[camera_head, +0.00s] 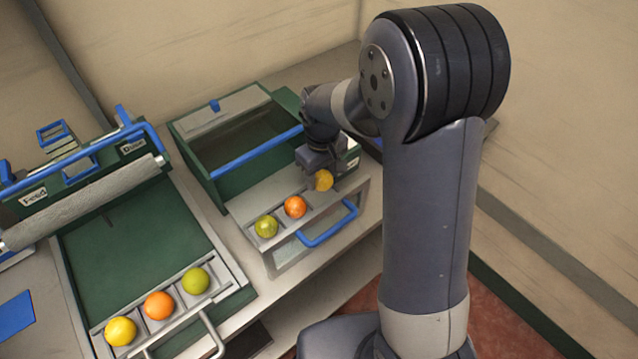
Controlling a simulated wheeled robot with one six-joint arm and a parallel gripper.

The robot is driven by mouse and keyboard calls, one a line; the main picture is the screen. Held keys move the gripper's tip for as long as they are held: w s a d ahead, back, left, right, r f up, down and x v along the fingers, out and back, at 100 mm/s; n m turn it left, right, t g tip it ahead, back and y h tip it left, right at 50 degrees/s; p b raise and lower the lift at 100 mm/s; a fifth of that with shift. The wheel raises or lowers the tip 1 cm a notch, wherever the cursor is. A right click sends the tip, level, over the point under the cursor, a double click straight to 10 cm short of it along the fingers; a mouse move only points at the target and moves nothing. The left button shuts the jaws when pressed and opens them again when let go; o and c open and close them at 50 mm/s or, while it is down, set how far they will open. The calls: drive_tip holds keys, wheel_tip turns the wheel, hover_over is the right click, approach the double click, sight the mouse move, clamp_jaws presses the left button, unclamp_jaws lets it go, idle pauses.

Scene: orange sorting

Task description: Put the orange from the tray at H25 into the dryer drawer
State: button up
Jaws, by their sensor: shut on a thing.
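My gripper (322,168) points down and is shut on a yellow-orange fruit (324,182). It is at the right end of the row in the pulled-out drawer (292,253) with a blue handle. I cannot tell if the fruit touches the drawer. In the same row sit an orange fruit (295,207) in the middle and a green fruit (266,226) at the left. A second tray (222,297) at the front left holds a yellow fruit (121,331), an orange fruit (158,305) and a green fruit (195,281). No H25 mark is readable.
A green box (200,165) with a blue bar and a partly open top stands behind the drawer. A machine with a grey roller (85,203) and blue handles stands at the left. My arm hides much of the right side. The green surface (135,250) before the roller is clear.

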sight(322, 183)
drive_tip(key=shift+f, duration=1.65)
drive_tip(key=shift+f, duration=0.15)
drive_tip(key=o, duration=1)
wheel_tip(322, 183, up, 12)
drive_tip(key=shift+r, duration=0.15)
